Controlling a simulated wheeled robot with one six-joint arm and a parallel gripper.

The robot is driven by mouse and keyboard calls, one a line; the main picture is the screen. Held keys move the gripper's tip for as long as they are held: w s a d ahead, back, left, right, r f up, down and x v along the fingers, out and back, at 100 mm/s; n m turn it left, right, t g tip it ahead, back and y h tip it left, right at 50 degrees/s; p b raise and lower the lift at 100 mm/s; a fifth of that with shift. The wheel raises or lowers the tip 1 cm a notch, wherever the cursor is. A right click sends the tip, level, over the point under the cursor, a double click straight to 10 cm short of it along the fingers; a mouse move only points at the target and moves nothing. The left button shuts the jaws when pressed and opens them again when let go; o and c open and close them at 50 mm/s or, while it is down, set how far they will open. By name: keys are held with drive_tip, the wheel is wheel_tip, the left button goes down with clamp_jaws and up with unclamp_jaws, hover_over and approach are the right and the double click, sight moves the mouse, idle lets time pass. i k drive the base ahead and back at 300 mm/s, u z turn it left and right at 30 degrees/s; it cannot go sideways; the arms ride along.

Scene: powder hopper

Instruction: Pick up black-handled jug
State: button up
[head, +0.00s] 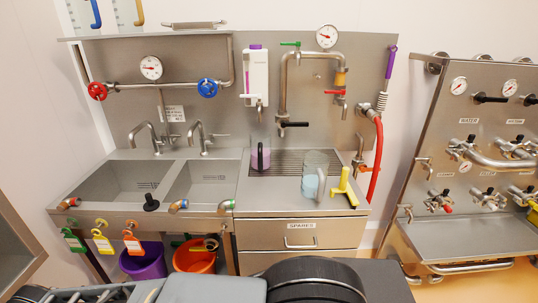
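Two see-through jugs stand on the steel counter right of the sinks. The rear jug (260,155) has purple contents or tint and a dark upright part, perhaps its handle. It stands at the left of the ribbed drainboard (290,160). The front jug (314,178) has pale blue in its lower part and stands nearer the counter's front edge. I cannot tell for sure which jug has the black handle. My gripper is not in view; only grey and black parts of my own body show along the bottom edge.
A yellow T-shaped tool (344,188) is close to the front jug's right. A pipe tap with a black handle (292,124) hangs above the drainboard. A red hose (376,160) runs down at the right. Counter left of the front jug is clear.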

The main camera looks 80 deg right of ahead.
sight(261, 154)
drive_tip(key=z, duration=2.6)
drive_tip(key=k, duration=0.4)
drive_tip(key=z, duration=0.2)
drive_tip(key=i, duration=0.5)
drive_tip(key=u, duration=0.25)
drive_tip(key=k, duration=0.3)
drive_tip(key=u, duration=1.15)
drive_tip(key=i, duration=0.95)
drive_tip(key=z, duration=0.65)
